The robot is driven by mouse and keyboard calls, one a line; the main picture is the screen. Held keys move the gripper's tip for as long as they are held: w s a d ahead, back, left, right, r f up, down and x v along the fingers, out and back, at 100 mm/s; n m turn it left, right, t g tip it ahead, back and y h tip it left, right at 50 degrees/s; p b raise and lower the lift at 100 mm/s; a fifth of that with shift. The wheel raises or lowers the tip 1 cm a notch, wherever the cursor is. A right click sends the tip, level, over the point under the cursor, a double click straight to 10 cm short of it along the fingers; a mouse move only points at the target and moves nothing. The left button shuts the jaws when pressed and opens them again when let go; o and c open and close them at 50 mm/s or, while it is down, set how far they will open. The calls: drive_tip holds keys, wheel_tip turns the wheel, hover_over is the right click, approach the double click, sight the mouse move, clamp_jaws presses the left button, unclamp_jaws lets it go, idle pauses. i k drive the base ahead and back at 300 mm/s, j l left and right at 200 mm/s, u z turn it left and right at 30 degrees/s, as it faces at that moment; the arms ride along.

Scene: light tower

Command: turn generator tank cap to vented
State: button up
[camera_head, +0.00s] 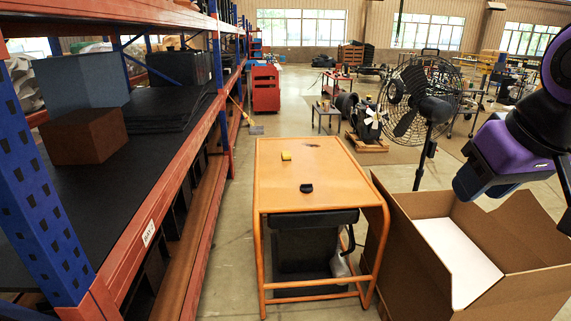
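No generator or tank cap can be picked out for certain. An orange table (277,150) stands in the middle. A small black rounded piece (306,188) lies on its top near the front, and a small yellow block (286,156) lies farther back; I cannot tell whether the black piece is a cap. A dark boxy unit (303,250) sits under the table, mostly in its shadow, with a black hose-like curve at its right. No vent marking is readable. Purple and black links of my arm show at the upper right; my gripper's fingers are not in view.
A blue and orange rack (150,215) with boxes runs along the left. An open cardboard box (415,275) stands close at the table's right. A black pedestal fan (420,105) stands behind the box. Bare floor (238,200) lies between rack and table.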

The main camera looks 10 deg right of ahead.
sight(306, 188)
drive_tip(key=i+l+u, duration=0.15)
drive_tip(key=i, duration=0.65)
drive_tip(key=i+l+u, duration=0.1)
drive_tip(key=i, duration=0.7)
drive_tip(key=i+u, duration=0.2)
drive_tip(key=k, duration=0.05)
